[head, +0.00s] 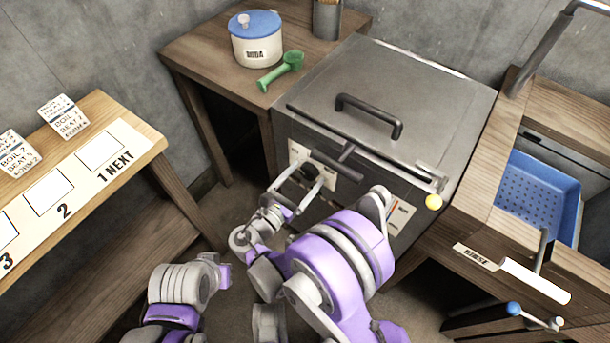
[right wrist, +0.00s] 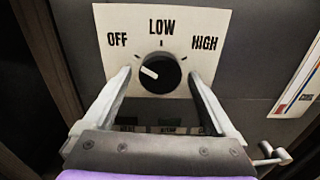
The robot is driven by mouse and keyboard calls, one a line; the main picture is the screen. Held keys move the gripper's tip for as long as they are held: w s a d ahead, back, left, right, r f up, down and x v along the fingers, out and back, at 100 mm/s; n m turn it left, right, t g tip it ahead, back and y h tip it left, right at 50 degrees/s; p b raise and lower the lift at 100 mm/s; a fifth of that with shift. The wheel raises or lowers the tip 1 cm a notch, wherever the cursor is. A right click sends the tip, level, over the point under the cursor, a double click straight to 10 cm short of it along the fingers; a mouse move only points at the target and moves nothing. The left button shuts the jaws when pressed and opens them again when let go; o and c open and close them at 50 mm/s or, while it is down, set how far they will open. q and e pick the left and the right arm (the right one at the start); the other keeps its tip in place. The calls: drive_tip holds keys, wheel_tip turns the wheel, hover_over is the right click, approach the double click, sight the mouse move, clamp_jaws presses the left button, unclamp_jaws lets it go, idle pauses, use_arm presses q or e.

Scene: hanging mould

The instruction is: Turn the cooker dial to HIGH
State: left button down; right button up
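The cooker (head: 300,130) is a grey metal box with a black lid handle. On its front, the black round dial (right wrist: 165,80) sits on a white plate (right wrist: 120,25) marked OFF, LOW and HIGH. The dial's white pointer line is turned to the left, to the OFF side of LOW. The dial is also in the head view (head: 311,171). My right gripper (head: 309,174) is open, with one finger on each side of the dial; I cannot tell whether they touch it. Part of my left arm shows at lower left in the head view, its gripper not visible.
A blue-lidded SODA pot (head: 257,45) and a green scoop (head: 281,72) stand on the table behind left. A blue perforated basin (head: 537,195) is at right. A card shelf (head: 95,170) is at left.

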drive_tip(key=c, duration=1.2)
drive_tip(key=shift+c, duration=0.2)
drive_tip(key=shift+m, duration=0.3)
drive_tip(key=m, duration=0.5)
drive_tip(key=shift+w, duration=0.1)
drive_tip(key=m, duration=0.6)
drive_tip(key=shift+a+r+m, duration=0.1)
drive_tip(key=shift+m, duration=0.2)
drive_tip(key=m, duration=0.6)
drive_tip(key=shift+r, duration=0.15)
drive_tip(key=m, duration=0.5)
drive_tip(key=shift+m+p, duration=0.3)
drive_tip(key=shift+p, duration=0.05)
